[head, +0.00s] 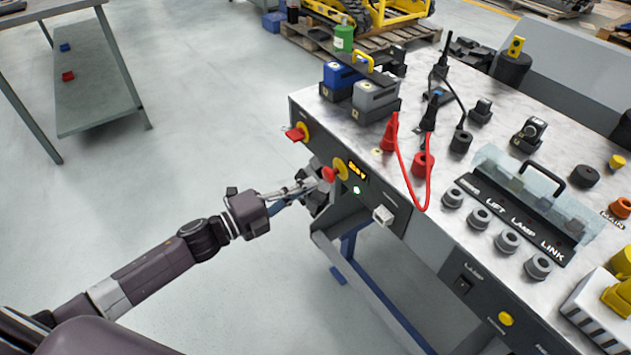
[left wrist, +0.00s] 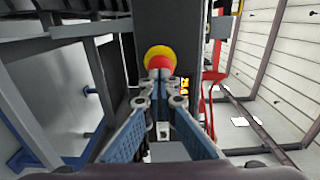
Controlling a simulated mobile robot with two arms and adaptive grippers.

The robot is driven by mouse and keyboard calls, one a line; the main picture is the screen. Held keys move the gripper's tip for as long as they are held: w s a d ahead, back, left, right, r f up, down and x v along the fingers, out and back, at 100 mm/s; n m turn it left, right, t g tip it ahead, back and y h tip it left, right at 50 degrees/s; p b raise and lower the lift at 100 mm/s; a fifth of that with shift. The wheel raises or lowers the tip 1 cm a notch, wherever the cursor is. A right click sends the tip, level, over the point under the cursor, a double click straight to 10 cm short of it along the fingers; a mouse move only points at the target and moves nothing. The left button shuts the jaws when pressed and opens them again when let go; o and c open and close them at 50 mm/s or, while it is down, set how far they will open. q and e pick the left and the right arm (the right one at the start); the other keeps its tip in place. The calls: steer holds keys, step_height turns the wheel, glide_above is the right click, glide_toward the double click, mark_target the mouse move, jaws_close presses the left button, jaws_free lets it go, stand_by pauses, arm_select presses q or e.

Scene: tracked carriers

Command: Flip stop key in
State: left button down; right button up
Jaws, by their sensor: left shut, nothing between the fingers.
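A red key-like handle (head: 294,134) sits on a yellow round plate at the far end of the bench's front panel. Nearer, a red mushroom-like knob (head: 328,174) on a yellow disc sticks out of the same panel; in the left wrist view a red and yellow round part (left wrist: 159,60) lies just beyond my fingertips. I cannot tell for sure which is the stop key. My left gripper (head: 316,186) is shut and empty, close to the nearer knob; it also shows in the left wrist view (left wrist: 160,80). I cannot tell whether it touches the knob. My right gripper is out of view.
Beside the knob are an amber display (head: 357,170), a lit green button (head: 357,190) and a white block (head: 383,215). Blue and grey battery-like blocks (head: 375,96) and red cables (head: 407,165) are on the bench top.

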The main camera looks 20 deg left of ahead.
mark_target(326, 176)
arm_select(q)
steer(key=shift+x, duration=1.35)
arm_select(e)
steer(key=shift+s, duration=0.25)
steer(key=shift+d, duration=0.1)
arm_select(q)
steer(key=shift+x, duration=0.75)
steer(key=shift+w+d+r, duration=0.1)
steer(key=shift+w, duration=0.1)
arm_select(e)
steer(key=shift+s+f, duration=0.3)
